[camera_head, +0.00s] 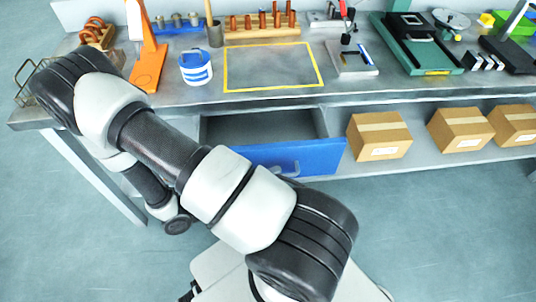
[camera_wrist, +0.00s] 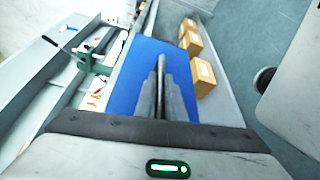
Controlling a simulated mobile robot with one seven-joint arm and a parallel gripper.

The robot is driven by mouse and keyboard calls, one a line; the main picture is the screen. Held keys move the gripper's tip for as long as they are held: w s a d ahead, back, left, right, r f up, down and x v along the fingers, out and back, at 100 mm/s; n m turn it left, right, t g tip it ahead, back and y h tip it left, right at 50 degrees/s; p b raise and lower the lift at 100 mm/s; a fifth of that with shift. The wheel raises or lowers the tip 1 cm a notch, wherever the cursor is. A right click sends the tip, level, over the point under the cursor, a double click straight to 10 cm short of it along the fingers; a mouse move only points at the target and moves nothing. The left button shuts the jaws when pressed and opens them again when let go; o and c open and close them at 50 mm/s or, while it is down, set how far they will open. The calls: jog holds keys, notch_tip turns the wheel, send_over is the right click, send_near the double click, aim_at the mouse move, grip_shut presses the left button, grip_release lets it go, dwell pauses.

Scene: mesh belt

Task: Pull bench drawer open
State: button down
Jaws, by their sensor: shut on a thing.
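The bench drawer has a blue front (camera_head: 305,156) and stands pulled out from under the bench, with its empty grey inside (camera_head: 262,125) visible from above. Part of its handle (camera_head: 286,168) shows beside my arm in the head view. In the wrist view the blue front (camera_wrist: 128,92) lies before my gripper (camera_wrist: 161,78), whose fingers are shut on the handle (camera_wrist: 160,62). In the head view my arm hides the gripper and the left part of the drawer front.
The bench top (camera_head: 300,97) holds a blue-and-white bucket (camera_head: 196,70), an orange stand (camera_head: 148,65), a yellow outlined square and a green device (camera_head: 420,45). Cardboard boxes (camera_head: 378,136) sit on the lower shelf right of the drawer. The floor (camera_head: 430,220) at right is clear.

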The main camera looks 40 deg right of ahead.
jog(key=s+a, duration=0.4)
jog(key=s, duration=0.2)
jog(key=shift+s, duration=0.35)
jog(key=shift+a, duration=0.1)
jog(key=c, duration=1.8)
grip_release()
jog(key=shift+c, duration=0.2)
jog(key=w+a+r, duration=0.1)
jog(key=w+a, duration=0.2)
jog(key=a, duration=1.4)
jog(key=shift+r, duration=0.2)
